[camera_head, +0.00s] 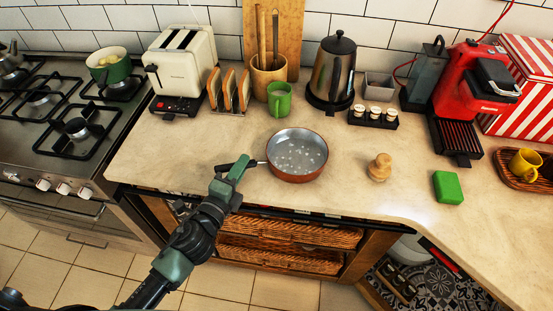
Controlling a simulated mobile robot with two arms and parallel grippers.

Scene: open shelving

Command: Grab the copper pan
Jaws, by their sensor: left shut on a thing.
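The copper pan (297,155) rests on the counter near its front edge. Its outside is copper brown, and its grey inside shows small pale spots. Its dark handle points left. My left gripper (243,167) reaches in from the lower left and is shut on the handle, just left of the pan's rim. The fingers cover most of the handle. My right gripper is not in view.
A wooden mill-like object (380,167) and a green block (448,187) stand right of the pan. Behind it are a green mug (279,99), a toast rack (229,90) and a kettle (333,72). A gas stove (70,110) is at left. Counter left of the pan is clear.

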